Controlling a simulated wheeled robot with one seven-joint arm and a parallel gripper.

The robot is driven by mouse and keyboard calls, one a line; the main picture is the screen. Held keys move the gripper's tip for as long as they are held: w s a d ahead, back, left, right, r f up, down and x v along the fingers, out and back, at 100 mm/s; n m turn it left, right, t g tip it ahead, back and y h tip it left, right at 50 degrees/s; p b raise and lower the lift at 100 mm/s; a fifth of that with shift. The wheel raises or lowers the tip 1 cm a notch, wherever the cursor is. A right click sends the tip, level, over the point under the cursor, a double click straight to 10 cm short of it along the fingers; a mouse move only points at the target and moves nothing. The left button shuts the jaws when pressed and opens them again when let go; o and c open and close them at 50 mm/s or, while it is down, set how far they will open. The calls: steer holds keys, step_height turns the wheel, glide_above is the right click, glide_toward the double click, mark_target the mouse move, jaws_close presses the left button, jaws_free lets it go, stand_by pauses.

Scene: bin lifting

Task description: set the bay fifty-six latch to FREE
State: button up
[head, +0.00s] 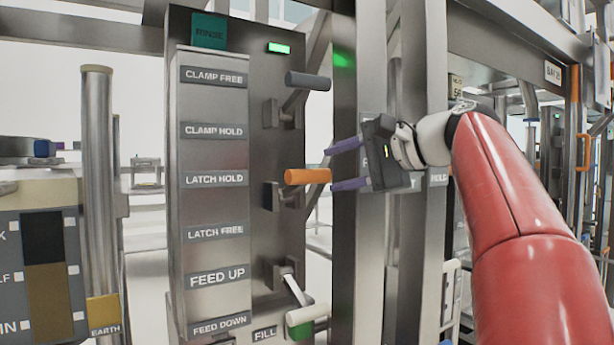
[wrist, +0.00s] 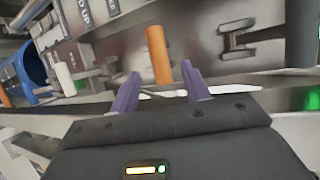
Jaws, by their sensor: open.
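The latch lever's orange handle (head: 306,176) sticks out from the panel (head: 277,225), level with the LATCH HOLD label (head: 214,179). The LATCH FREE label (head: 215,233) is below it. My gripper (head: 331,168) is open, with its two purple fingers pointing left at the handle's end, one higher and one lower. In the wrist view, the orange handle (wrist: 158,55) stands between the lines of the fingers (wrist: 160,76), mostly beyond their tips. I cannot tell whether they touch it. The gripper holds nothing.
A dark grey handle (head: 307,81) is above, near CLAMP FREE. A white handle (head: 306,315) is below, near FEED DOWN. A green lamp (head: 279,47) is lit at the panel top. A steel post (head: 358,260) stands right of the panel, behind my gripper.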

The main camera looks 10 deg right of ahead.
mark_target(316, 175)
steer(key=x, duration=0.7)
steer(key=shift+a, duration=0.1)
jaws_close()
